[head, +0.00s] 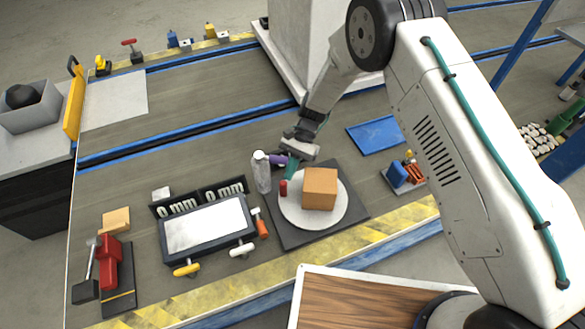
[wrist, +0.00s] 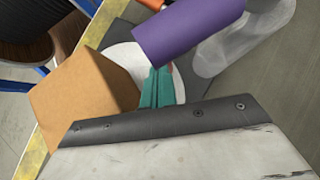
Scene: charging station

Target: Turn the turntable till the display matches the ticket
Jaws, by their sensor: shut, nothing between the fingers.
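The turntable is a white disc (head: 301,217) on a dark square base (head: 350,205). It bears a brown box (head: 320,188) and a small red peg (head: 283,187) at its left rim. My gripper (head: 290,172), with teal fingers, is shut and empty over the disc's back left edge, behind the peg. In the wrist view the fingers (wrist: 157,88) are together beside the box (wrist: 85,95), over the white disc (wrist: 122,54); contact cannot be told. Two black displays, the left (head: 177,207) and right (head: 224,190), each seem to read "0 mm". I cannot identify the ticket.
A white-topped panel (head: 205,227) with knobs lies left of the turntable. A red clamp (head: 110,262) is farther left. A blue plate (head: 376,135) lies behind right.

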